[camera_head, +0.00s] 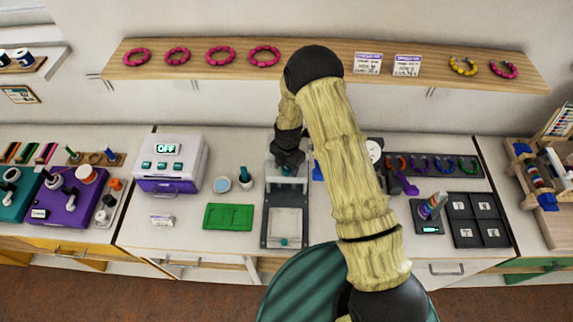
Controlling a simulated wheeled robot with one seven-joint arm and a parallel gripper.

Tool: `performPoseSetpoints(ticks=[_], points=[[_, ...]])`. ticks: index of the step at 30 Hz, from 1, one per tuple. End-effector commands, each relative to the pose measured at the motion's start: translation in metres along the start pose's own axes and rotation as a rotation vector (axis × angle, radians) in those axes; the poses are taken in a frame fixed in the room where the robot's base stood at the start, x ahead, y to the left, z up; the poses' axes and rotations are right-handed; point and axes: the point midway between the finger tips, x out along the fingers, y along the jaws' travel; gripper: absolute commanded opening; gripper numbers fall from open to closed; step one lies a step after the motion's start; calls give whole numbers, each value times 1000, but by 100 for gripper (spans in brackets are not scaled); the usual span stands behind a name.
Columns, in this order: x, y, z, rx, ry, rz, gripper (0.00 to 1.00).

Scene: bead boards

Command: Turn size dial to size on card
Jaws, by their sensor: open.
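My gripper (288,168) is over the back end of a dark grey device (270,225) with a pale plate. The fingertips are small here and partly hidden by my wrist; nothing shows held between them. A small teal knob (284,242) sits at the device's front. I cannot tell which part is the size dial, or any setting on it. Two white cards with purple headers, a left card (367,63) and a right card (407,65), stand on the wall shelf; their print is too small to read.
A white-and-purple machine (170,163) reading OFF and a green tray (229,217) are left of my gripper. A colourful cone on a stand (428,208) and a dark sorting tray (478,220) are at right. My arm hides the middle of the counter.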

Motion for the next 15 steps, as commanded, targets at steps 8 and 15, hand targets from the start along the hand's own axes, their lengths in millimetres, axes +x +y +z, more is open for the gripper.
performPoseSetpoints(ticks=[8, 15], points=[[8, 0, 0, 0, 0, 0, 52], [8, 0, -1, -2, 0, 0, 30]])
